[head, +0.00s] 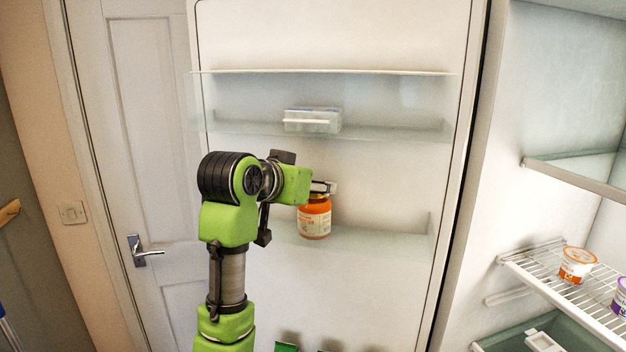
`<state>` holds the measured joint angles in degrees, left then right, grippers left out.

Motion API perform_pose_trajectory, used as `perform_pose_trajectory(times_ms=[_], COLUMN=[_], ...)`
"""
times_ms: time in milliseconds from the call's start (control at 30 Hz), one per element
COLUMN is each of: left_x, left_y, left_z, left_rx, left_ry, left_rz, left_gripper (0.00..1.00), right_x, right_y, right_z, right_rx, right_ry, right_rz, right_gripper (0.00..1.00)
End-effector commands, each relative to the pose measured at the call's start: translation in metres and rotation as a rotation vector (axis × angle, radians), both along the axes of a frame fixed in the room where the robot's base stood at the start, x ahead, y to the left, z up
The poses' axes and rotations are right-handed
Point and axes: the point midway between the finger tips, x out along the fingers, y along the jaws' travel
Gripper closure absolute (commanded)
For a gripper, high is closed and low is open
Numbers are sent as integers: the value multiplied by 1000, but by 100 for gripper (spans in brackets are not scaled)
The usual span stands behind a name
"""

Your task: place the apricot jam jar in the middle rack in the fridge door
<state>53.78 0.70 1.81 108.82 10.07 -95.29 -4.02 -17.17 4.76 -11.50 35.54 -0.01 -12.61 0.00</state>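The apricot jam jar (314,222), orange with a pale label, is upright at the middle rack (385,243) of the open fridge door. Its base appears level with the rack's floor; I cannot tell whether it touches. My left gripper (322,187) is at the top of the jar, with a grey finger across the lid area. It appears shut on the jar; the wrist hides part of the fingers and the lid. My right gripper is not in view.
A clear box (313,121) stands in the upper door rack (400,131). Green and dark tops (286,347) show low in the door. At right, the fridge's wire shelf (545,262) holds an orange-labelled cup (577,265) and a purple one (621,298). The middle rack right of the jar is free.

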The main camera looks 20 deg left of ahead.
Motion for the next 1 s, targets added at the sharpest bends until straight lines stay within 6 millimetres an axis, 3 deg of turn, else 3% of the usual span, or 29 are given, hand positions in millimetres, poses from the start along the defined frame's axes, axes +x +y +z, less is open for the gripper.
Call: perform_pose_trajectory(times_ms=[67,467,500,533,1000], left_x=[2,3,3,3,-3], left_y=[0,0,0,0,1], left_z=[3,-3,-5,-5,-1], left_rx=[-1,-1,0,0,0], left_ry=[-7,-8,-2,-2,-7], left_rz=[0,1,0,0,1], left_gripper=[100,100,54,46,45], right_x=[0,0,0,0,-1], right_y=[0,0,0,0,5], right_z=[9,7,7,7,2], right_rx=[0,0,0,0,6], right_ry=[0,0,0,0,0], right_rz=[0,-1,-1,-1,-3], right_gripper=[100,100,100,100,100])
